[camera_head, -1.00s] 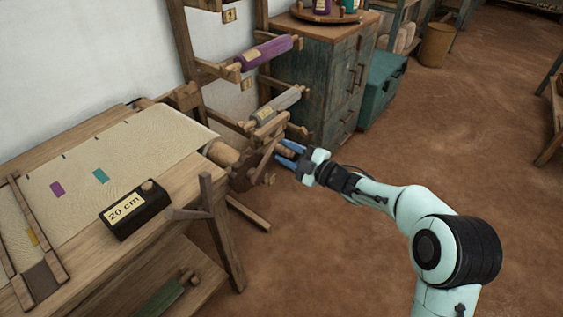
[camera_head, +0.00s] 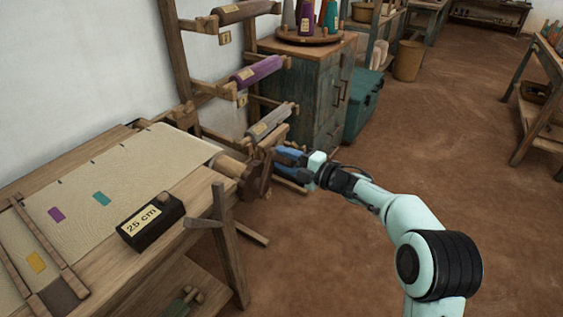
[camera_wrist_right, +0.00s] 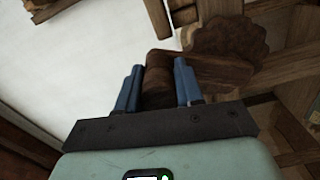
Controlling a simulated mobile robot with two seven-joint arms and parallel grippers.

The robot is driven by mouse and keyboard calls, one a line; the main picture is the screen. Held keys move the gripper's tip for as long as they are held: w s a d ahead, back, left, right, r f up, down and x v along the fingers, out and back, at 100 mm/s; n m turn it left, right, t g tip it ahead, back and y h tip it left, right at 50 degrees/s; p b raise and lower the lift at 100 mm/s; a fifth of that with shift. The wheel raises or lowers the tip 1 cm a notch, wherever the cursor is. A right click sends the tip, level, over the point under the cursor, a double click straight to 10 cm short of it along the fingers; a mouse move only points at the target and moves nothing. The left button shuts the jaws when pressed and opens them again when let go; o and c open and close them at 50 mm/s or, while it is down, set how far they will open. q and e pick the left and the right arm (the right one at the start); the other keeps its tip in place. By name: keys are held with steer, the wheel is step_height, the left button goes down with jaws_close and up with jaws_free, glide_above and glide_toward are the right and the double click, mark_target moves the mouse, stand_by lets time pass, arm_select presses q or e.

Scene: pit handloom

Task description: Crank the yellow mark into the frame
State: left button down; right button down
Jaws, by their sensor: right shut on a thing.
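The yellow mark (camera_head: 36,262) lies on the cream cloth (camera_head: 140,160), between the two wooden bars of the frame (camera_head: 52,238), and shows whole. Purple (camera_head: 56,214) and teal (camera_head: 102,198) marks lie farther along the cloth. My right gripper (camera_head: 288,157) is at the crank at the end of the cloth roller (camera_head: 230,165). In the right wrist view its blue fingers stand either side of the dark wooden crank handle (camera_wrist_right: 159,82), shut on it. A crank arm (camera_wrist_right: 215,72) and toothed wheel (camera_wrist_right: 230,38) show beyond. My left gripper is out of view.
A black counter box (camera_head: 150,222) reading "25 cm" sits on the loom's edge. A rack with a purple roll (camera_head: 256,70) and a grey roll (camera_head: 268,121) stands behind the crank. A cabinet (camera_head: 305,95) and teal chest (camera_head: 362,105) are beyond.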

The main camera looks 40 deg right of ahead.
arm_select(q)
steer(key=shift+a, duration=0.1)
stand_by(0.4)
arm_select(e)
steer(key=c, duration=0.7)
jaws_free()
steer(key=shift+c, duration=0.2)
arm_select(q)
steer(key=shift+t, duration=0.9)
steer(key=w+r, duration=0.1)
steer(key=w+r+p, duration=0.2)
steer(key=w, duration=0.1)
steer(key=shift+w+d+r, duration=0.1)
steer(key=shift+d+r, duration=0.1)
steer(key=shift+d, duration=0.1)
arm_select(e)
steer(key=v, duration=1.3)
steer(key=shift+s, duration=0.25)
